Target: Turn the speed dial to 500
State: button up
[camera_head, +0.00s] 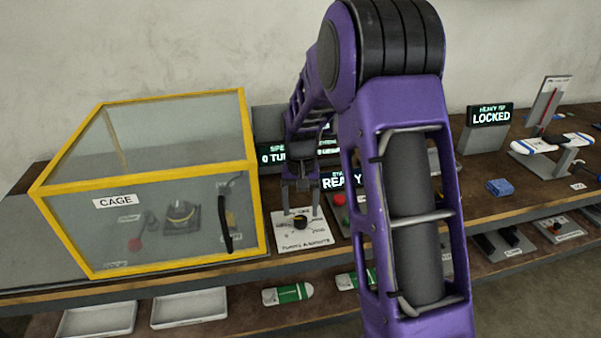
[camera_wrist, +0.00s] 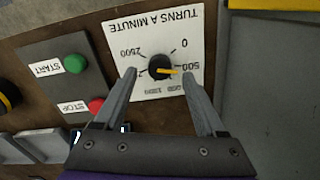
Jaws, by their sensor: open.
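The speed dial is a black knob (camera_wrist: 160,66) with a yellow pointer on a white panel (camera_wrist: 152,30) marked "TURNS A MINUTE". In the wrist view the panel is upside down, and the pointer points right, at the 500 label. My gripper (camera_wrist: 160,73) is open, with one finger on each side of the knob and a gap to each. In the head view my gripper (camera_head: 301,188) hangs over the dial panel (camera_head: 312,239). A dark display (camera_head: 272,157), partly hidden by my arm, reads "SPEED" and 0 turns.
A yellow-framed clear cage (camera_head: 150,185) stands close left of the dial. A green START button (camera_wrist: 75,64) and a red STOP button (camera_wrist: 96,105) sit beside the dial. A READY sign (camera_head: 340,181) stands behind. A LOCKED sign (camera_head: 489,117) stands further right.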

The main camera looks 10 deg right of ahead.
aim_at(301, 220)
notch_tip(301, 220, up, 14)
jog(key=p, duration=0.1)
jog(key=shift+r, duration=0.1)
